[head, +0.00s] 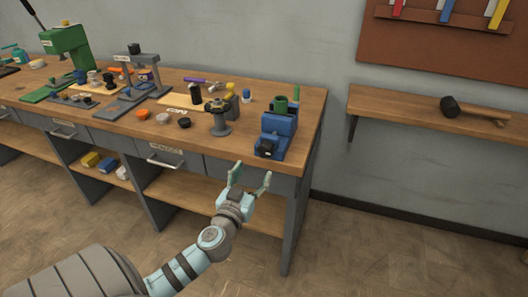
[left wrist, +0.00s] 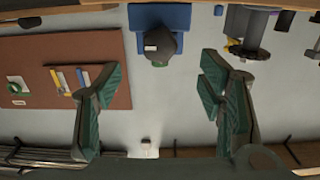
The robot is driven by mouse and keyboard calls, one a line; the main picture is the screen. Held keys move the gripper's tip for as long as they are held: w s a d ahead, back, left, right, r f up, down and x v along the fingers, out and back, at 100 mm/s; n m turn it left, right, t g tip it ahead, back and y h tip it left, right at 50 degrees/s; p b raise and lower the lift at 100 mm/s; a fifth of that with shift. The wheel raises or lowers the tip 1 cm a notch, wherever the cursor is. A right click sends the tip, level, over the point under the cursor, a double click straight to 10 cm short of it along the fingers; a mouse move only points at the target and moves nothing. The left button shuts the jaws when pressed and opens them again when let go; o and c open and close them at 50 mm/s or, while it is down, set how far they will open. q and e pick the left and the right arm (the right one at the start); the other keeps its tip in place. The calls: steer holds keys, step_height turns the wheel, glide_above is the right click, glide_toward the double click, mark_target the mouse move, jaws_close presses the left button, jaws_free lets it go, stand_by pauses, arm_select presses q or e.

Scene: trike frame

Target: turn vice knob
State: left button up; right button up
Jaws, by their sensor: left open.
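The blue vice (head: 276,138) stands on the right end of the workbench, with a green cylindrical part (head: 281,104) on it. Its dark knob (head: 266,147) faces the front edge. In the left wrist view the blue vice (left wrist: 178,16) shows at the top, with the dark round knob (left wrist: 160,46) below it. My left gripper (head: 251,174) is in front of the bench, below and apart from the vice. Its two green-padded fingers are spread open and empty; in the left wrist view (left wrist: 158,82) the knob lies beyond and between them. My right gripper is not in view.
The workbench (head: 309,112) has a drawer (head: 170,160) and an open shelf below its top. A dark round-topped stand (head: 220,120) is left of the vice. A wall shelf (head: 400,110) holds a mallet (head: 450,105). Floor in front is clear.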

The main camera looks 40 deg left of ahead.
mark_target(264, 154)
arm_select(q)
steer(key=x, duration=1)
steer(key=shift+w+a, duration=0.15)
steer(key=shift+w, duration=0.1)
steer(key=c, duration=1.1)
steer(key=shift+m, duration=0.3)
